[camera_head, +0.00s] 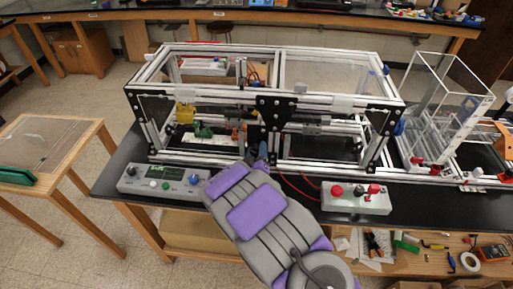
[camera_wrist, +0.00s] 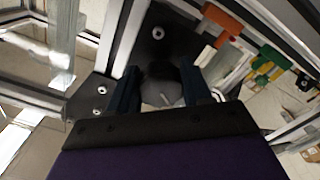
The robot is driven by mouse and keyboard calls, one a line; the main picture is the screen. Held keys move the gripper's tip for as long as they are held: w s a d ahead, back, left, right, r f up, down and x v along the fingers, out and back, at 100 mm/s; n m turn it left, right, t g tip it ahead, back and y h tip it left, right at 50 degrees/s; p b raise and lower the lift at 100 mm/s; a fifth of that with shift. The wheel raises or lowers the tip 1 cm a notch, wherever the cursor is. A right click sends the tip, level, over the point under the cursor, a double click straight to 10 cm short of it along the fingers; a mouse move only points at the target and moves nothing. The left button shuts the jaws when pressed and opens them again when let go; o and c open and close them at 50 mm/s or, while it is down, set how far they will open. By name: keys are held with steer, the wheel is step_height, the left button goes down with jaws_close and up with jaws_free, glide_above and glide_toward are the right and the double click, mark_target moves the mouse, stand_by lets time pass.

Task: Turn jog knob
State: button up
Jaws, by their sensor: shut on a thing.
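The jog knob (camera_wrist: 163,88) is a dark, round knob with a pale mark on its front, seen in the wrist view in front of a black plate. My gripper (camera_wrist: 160,76) has one dark finger on each side of it and is shut on the knob. In the head view my gripper (camera_head: 261,152) reaches the front middle of the extrusion frame (camera_head: 330,104), near its central black plate. The knob cannot be made out there, as my gripper covers that spot.
A grey control box (camera_head: 150,184) with small knobs and a display stands left of my arm on the black bench. A box with red controls (camera_head: 355,203) stands to the right, with red wires beside my arm. A clear-walled enclosure (camera_head: 447,100) is farther right.

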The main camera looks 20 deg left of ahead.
steer(key=shift+s+f+n, duration=0.1)
steer(key=shift+f+n, duration=0.05)
steer(key=shift+n, duration=0.55)
steer(key=shift+p, duration=0.3)
steer(key=o, duration=0.7)
steer(key=shift+a, duration=0.15)
steer(key=p+v, duration=0.2)
steer(key=v, duration=1.5)
steer(key=shift+s, duration=0.15)
